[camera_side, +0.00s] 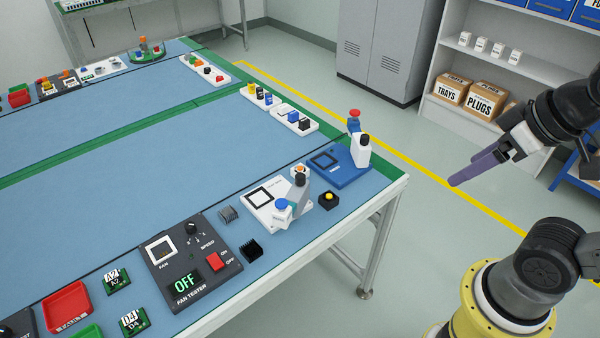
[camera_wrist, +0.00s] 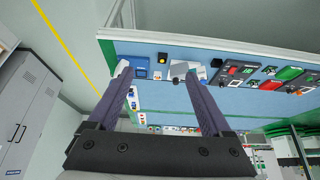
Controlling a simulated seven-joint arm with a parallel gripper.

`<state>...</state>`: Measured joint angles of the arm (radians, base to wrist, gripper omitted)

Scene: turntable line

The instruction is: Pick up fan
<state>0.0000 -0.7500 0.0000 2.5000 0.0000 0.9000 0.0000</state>
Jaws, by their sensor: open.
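The fan tester (camera_side: 190,262) is a dark panel on the blue bench, with a white-framed square marked FAN, a knob, a red switch and a display reading OFF. A small black finned block (camera_side: 252,249) lies beside it at the bench's front edge, and a grey finned block (camera_side: 228,215) lies behind. A small black cube with a yellow top (camera_side: 328,200) stands further right. I cannot tell which of these, if any, is the fan. My gripper (camera_side: 452,183) is open and empty, off the bench's right end; its parted purple fingers show in the wrist view (camera_wrist: 157,75).
A white station (camera_side: 262,218) with a blue-topped part and a blue station (camera_side: 350,176) with a white bottle stand near the bench's right end. Red (camera_side: 68,305) and green trays and green boards lie at the left. Open floor separates my gripper from the bench.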

